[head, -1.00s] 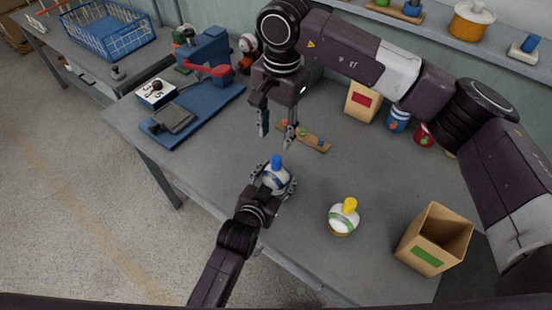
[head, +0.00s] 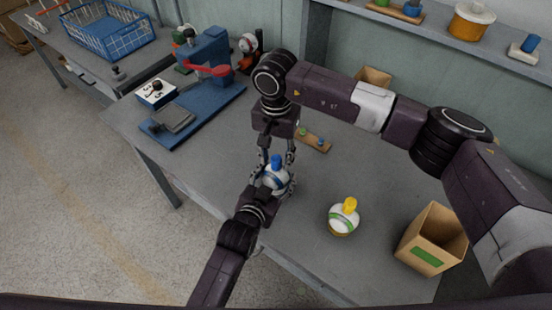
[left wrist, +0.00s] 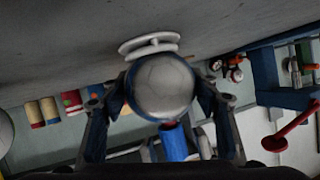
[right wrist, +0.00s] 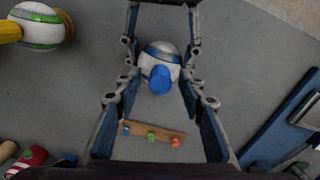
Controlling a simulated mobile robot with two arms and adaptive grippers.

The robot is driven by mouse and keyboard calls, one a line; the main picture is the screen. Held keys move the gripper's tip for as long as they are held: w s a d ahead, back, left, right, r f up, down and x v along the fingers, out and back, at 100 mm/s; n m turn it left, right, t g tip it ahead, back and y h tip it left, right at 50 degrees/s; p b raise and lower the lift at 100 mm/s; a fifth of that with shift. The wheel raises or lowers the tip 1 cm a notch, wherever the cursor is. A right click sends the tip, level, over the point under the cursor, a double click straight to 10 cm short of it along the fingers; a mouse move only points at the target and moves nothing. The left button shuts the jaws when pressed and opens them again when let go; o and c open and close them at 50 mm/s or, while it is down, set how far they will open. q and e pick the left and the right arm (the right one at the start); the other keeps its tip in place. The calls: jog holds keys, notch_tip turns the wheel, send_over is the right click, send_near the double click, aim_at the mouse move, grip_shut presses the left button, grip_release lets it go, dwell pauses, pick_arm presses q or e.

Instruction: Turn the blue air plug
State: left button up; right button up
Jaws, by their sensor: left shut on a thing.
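A white and blue ball (head: 273,183) carries the blue air plug (head: 276,161) upright on its top. My left gripper (head: 275,186) is shut on the ball from its near side; its fingers flank the ball in the left wrist view (left wrist: 160,90). My right gripper (head: 277,163) points down from above, open, with a finger on either side of the plug. In the right wrist view the blue plug (right wrist: 160,80) shows between the right fingertips, with a gap on each side. The blue plug also shows in the left wrist view (left wrist: 173,142), partly hidden.
A second ball with a yellow plug (head: 349,205) stands to the right on the grey table (head: 200,165). An open cardboard box (head: 425,256) stands at the right. A wooden strip with coloured pegs (head: 315,143) lies behind. A blue press with a red lever (head: 209,70) is at the back left.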

jog(key=shift+f, duration=0.5)
grip_shut()
